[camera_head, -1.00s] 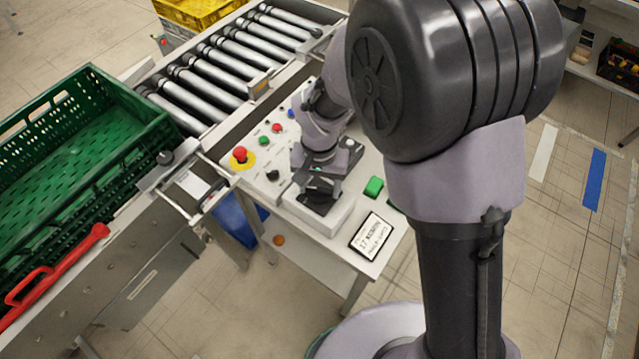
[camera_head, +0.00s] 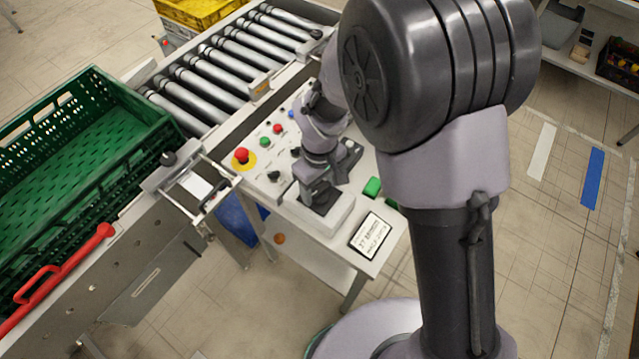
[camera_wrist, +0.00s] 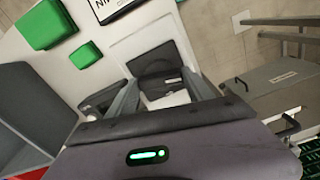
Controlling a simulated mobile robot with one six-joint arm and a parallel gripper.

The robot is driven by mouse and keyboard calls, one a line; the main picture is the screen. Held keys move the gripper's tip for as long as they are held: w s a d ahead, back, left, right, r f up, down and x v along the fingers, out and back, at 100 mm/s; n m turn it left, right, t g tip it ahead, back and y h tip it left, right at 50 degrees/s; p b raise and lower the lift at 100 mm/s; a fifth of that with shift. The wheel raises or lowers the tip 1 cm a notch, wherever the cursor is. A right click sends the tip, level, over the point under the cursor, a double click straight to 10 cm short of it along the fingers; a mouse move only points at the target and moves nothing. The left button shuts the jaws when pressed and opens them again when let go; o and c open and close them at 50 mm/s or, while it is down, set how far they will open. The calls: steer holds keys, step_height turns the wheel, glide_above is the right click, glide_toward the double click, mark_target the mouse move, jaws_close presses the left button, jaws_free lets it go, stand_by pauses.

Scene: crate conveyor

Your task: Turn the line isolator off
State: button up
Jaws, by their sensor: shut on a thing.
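The line isolator is a pale box (camera_head: 335,222) with a dark plate on its front part, standing on the control desk (camera_head: 290,215). My gripper (camera_head: 318,196) reaches down onto the dark plate and hides most of it. In the wrist view my gripper (camera_wrist: 165,98) has a finger on each side of the isolator's handle (camera_wrist: 168,101) and is shut on it. The dark plate (camera_wrist: 157,62) shows just beyond the fingers. The handle's exact angle is hard to tell.
A red emergency button (camera_head: 241,155) on yellow, small buttons and a black knob sit left of the isolator. Green blocks (camera_head: 372,187) and a label card (camera_head: 371,236) lie to its right. A roller conveyor (camera_head: 215,75) and a green crate (camera_head: 75,160) lie beyond and left.

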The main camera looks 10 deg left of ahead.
mark_target(320, 189)
steer(key=shift+n, duration=1.1)
steer(key=o, duration=1.4)
steer(key=shift+c, duration=0.2)
step_height(320, 189, up, 18)
steer(key=p, duration=0.4)
steer(key=shift+f, duration=0.25)
